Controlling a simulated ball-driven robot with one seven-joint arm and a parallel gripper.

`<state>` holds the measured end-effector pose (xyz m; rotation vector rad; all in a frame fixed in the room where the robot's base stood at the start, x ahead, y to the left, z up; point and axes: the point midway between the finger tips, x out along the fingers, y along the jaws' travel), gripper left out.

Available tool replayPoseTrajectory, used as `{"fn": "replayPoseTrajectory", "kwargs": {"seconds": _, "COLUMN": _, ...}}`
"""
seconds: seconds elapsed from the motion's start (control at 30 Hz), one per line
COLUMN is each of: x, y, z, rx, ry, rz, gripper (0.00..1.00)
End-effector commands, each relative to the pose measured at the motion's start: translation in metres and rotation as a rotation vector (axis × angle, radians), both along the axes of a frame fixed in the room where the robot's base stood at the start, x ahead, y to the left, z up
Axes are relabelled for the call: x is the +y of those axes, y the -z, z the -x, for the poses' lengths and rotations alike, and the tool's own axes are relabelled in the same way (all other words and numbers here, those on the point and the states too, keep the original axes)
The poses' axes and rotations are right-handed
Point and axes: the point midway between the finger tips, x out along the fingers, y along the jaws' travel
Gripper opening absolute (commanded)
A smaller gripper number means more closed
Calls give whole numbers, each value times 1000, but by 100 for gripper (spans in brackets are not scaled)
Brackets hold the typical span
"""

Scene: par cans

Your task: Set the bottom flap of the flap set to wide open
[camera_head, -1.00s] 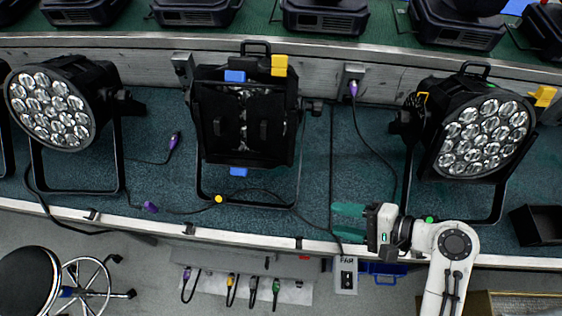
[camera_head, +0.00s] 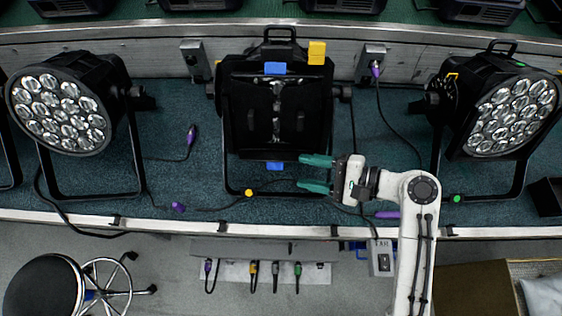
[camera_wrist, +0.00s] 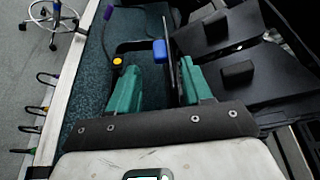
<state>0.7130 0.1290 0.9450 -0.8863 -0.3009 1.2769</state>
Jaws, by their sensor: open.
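The flap set (camera_head: 276,115) is the black framed unit on the middle lamp, with a blue tab (camera_head: 274,68) at its top edge. The bottom flap shows edge-on in the wrist view (camera_wrist: 172,68) as a thin dark plate. Its blue tab (camera_head: 274,166) is at the lower edge and also shows in the wrist view (camera_wrist: 160,51). My gripper (camera_head: 300,172) is open, its green fingers pointing left just right of that tab. In the wrist view (camera_wrist: 158,85) the plate's near end appears between the fingers, closer to the right one. Contact cannot be told.
Lamps stand at the left (camera_head: 60,108) and right (camera_head: 510,110). The middle lamp's stand and cables lie around my gripper. A yellow tab (camera_head: 317,52) is at the top right of the flap set. A stool (camera_head: 45,285) stands below the bench edge.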

Motion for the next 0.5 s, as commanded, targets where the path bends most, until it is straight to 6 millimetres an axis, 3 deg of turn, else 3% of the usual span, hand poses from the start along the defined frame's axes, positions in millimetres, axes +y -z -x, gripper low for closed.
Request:
{"fn": "replayPoseTrajectory", "kwargs": {"seconds": 0.23, "x": 40, "y": 10, "z": -13, "rx": 1, "ry": -3, "rz": 1, "gripper": 49}}
{"fn": "replayPoseTrajectory", "kwargs": {"seconds": 0.5, "x": 59, "y": 17, "z": -20, "rx": 0, "ry": 0, "rz": 2, "gripper": 49}}
